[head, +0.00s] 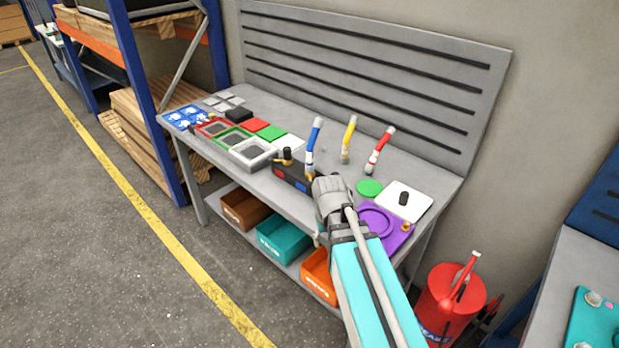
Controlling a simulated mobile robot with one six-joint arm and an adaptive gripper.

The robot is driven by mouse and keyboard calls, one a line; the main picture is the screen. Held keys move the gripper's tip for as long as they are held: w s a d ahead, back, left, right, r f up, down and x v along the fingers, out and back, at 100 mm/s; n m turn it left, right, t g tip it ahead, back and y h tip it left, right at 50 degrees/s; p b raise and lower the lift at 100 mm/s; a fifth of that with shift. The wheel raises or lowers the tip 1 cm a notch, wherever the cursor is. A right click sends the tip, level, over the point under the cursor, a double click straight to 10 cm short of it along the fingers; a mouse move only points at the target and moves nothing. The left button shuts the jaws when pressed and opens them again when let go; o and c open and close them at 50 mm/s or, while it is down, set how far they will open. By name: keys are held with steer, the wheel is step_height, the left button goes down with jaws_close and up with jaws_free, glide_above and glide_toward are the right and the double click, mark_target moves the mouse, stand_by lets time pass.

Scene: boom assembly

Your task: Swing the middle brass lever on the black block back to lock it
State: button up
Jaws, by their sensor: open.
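The black block (284,172) sits near the front edge of the grey workbench, with blue and red patches on its front side. A dark upright knob (287,154) with brass-coloured parts stands at its left end. Another small brass-coloured part (310,175) shows at its right end, close to my gripper. I cannot tell which of these is the middle lever. My gripper (316,183) is at the right end of the block; it is open, with its fingers small and partly hidden by my wrist. My wrist and arm also hide the bench just right of the block.
Blue, yellow and red-handled tools (348,138) stand behind the block. Coloured frames (230,140) lie left. A green disc (369,187), purple plate (375,222) and white plate (412,201) lie right. The slotted back panel (370,80) bounds the bench; bins (284,239) sit below.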

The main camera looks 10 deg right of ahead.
mark_target(311, 182)
steer(key=w+r+n+p, duration=0.2)
steer(key=w+r+p, duration=0.5)
steer(key=w, duration=0.5)
steer(key=w+r+n+p, duration=0.3)
steer(key=w+r+p, duration=0.3)
steer(key=w, duration=0.7)
steer(key=shift+w+d+r+p, duration=0.2)
steer(key=shift+r+p, duration=0.15)
steer(key=shift+r, duration=0.5)
steer(key=shift+f, duration=0.2)
step_height(311, 182, down, 13)
steer(key=b, duration=1.3)
steer(key=shift+f+b, duration=0.2)
steer(key=shift+b, duration=0.2)
jaws_close()
